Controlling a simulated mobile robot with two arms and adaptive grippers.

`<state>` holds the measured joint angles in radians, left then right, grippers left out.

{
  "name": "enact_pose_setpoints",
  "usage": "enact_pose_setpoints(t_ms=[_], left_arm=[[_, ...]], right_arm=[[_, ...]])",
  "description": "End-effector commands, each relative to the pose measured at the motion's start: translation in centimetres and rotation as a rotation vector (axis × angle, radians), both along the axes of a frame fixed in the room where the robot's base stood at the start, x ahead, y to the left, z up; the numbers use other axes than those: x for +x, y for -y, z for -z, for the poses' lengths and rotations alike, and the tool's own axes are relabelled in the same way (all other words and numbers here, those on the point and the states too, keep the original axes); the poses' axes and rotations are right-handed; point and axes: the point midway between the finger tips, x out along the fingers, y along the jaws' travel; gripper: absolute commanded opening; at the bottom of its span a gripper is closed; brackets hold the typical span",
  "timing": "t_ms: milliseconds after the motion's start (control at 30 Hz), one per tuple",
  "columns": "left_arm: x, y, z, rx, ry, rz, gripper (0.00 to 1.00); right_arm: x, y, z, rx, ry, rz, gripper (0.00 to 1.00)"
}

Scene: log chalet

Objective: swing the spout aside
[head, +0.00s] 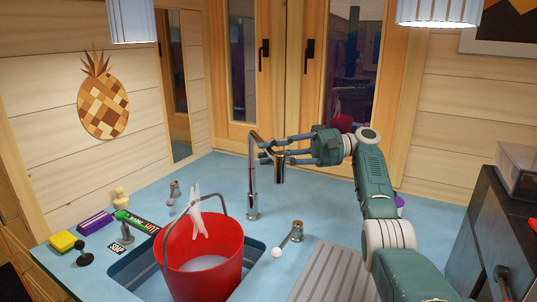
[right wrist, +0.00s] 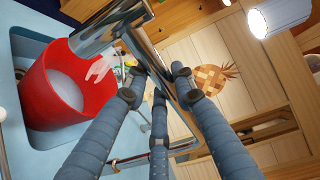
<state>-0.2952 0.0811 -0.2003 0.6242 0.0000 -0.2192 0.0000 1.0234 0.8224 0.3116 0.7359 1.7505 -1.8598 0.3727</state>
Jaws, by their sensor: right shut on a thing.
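The chrome spout (head: 252,185) rises from the blue counter behind the sink and bends over at the top. Its arm points right, away from the bucket, with a thick nozzle (head: 280,168) hanging at its end. My right gripper (head: 268,149) comes in from the right and is shut on the spout's upper arm. In the right wrist view the fingers of my right gripper (right wrist: 160,82) close around the chrome pipe (right wrist: 150,52), and the nozzle (right wrist: 95,38) shows large at upper left. My left gripper is in neither view.
A red bucket (head: 205,255) with a raised handle and a white glove (head: 197,213) stands in the sink. Tap levers (head: 296,232) (head: 174,190) flank the spout. A sponge (head: 62,241), purple box (head: 94,222) and brush lie at left. A ribbed drainboard (head: 320,272) is clear.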

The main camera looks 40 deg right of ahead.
Motion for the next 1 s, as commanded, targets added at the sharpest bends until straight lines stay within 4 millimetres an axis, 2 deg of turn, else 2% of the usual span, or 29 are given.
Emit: enact_pose_setpoints(t_ms=[33,67,133,467,567,800,1000], left_arm=[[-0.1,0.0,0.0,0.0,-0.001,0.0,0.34],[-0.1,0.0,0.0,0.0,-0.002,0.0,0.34],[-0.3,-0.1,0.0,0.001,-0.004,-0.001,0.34],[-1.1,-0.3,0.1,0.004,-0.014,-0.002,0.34],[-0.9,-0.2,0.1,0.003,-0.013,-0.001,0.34],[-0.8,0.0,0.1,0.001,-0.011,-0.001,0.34],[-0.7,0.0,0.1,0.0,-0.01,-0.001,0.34]], right_arm=[[0.1,0.0,-0.1,0.002,0.003,0.0,0.0],[0.1,-0.1,-0.1,0.002,0.003,0.0,0.29],[0.1,-0.1,-0.1,0.001,0.003,0.001,0.43],[0.0,0.1,-0.1,0.001,0.001,0.001,0.43],[-0.4,0.9,-0.2,0.001,0.002,0.003,0.43],[-2.4,4.3,-0.4,0.003,0.002,0.003,0.43],[-3.0,5.6,-0.5,0.0,0.002,0.001,0.43]])
